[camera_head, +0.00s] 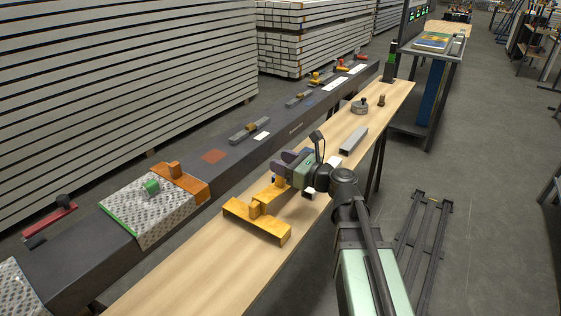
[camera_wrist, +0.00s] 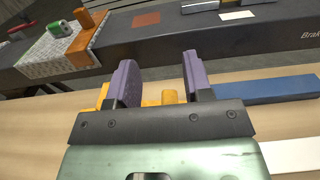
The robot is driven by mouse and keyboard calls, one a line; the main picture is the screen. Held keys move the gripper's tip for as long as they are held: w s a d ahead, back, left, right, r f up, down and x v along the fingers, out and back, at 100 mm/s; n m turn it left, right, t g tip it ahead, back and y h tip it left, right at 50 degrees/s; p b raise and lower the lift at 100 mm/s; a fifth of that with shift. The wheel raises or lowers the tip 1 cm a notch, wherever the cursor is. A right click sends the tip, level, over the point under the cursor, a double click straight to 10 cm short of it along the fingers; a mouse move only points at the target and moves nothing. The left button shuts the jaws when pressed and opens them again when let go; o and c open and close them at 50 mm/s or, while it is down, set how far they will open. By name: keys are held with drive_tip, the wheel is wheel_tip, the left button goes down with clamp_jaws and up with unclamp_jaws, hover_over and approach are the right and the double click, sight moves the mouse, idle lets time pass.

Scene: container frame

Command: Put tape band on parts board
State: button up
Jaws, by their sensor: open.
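No thing is labelled as the tape band; a small green roll (camera_head: 152,186) sits on a patterned grey sheet with a green edge, and it also shows in the wrist view (camera_wrist: 60,28). The pale wooden board (camera_head: 200,262) runs the length of the bench; I cannot tell whether it is the parts board. My gripper (camera_head: 280,157) is open above this board, behind a yellow bracket with an upright peg (camera_head: 257,208). In the wrist view, the purple fingers of my gripper (camera_wrist: 157,62) are apart with no object held. The yellow peg (camera_wrist: 169,97) shows beyond them, and the gripper body hides part of the bracket.
A long dark beam (camera_head: 230,160) runs behind the board, carrying an orange block (camera_head: 180,180), clamps and cards. A grey bar (camera_head: 353,140) and a round grey part with a black knob (camera_head: 360,106) lie farther along the board. The board's near left end is clear.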

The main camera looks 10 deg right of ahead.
drive_tip(key=v, duration=1.1)
drive_tip(key=shift+d, duration=0.1)
